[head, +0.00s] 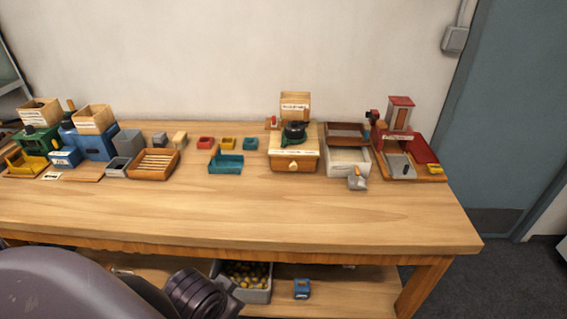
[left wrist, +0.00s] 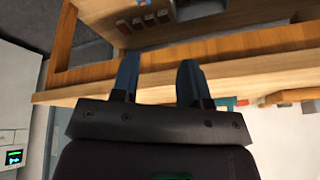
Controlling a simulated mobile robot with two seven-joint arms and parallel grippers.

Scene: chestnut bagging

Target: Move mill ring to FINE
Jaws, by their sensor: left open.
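The mill (head: 294,158) is a wooden box with a round front knob and a pale upright box behind its top. It stands on the table right of centre. A dark, round part with green at its base (head: 294,133) sits on top of the mill; I take it for the mill ring. Small writing on the mill is too small to read, so I cannot tell where FINE is. My left gripper (left wrist: 160,78) shows in the left wrist view with its two blue-grey fingers apart and nothing between them. It is away from the mill, near a wooden edge. My right gripper is not in view.
The table front (head: 240,225) is clear. Left of the mill stand coloured bins and a slatted wooden tray (head: 154,165). Right of it are a white tray (head: 347,168) and a red-roofed station (head: 400,115). A grey crate of chestnuts (head: 246,293) is on the lower shelf.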

